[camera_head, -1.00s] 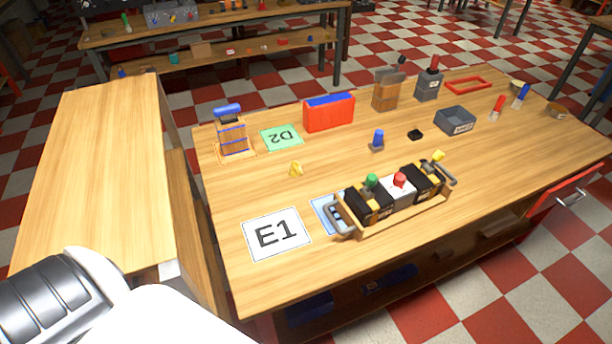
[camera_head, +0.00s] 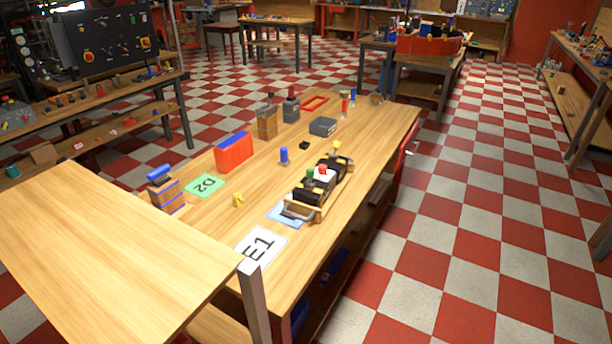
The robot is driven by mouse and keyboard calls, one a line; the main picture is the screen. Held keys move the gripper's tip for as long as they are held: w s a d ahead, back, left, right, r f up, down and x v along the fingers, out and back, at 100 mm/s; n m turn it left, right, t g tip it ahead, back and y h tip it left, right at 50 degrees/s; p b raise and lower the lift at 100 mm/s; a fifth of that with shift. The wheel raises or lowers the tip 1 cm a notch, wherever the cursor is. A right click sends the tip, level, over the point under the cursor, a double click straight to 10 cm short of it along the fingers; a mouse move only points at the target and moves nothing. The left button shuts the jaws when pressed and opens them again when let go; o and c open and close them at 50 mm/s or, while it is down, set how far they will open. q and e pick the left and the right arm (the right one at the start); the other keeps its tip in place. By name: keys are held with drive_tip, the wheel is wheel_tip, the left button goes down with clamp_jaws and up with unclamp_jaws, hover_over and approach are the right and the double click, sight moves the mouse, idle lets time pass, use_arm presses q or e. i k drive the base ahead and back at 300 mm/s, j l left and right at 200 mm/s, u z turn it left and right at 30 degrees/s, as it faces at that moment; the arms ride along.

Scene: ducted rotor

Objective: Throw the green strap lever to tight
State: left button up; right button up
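A wooden carrier with black and white blocks (camera_head: 318,190) stands on the wooden workbench (camera_head: 352,134). On top of it are a green knob (camera_head: 310,172), a red knob (camera_head: 323,169) and a yellow one (camera_head: 337,145). The green one sits toward the near end of the carrier. It is too small to tell which way any lever is thrown. Neither of my grippers shows in the head view.
A light wooden cabinet or table (camera_head: 110,255) with a grey post (camera_head: 254,300) stands in front at left. The E1 card (camera_head: 262,247), green D2 card (camera_head: 205,186), red box (camera_head: 233,152) and blue-topped stand (camera_head: 165,189) are on the workbench. Open checkered floor (camera_head: 440,240) lies to its right.

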sight(310, 172)
drive_tip(key=i+l+z, duration=0.2)
drive_tip(key=i+l, duration=0.5)
drive_tip(key=l, duration=0.1)
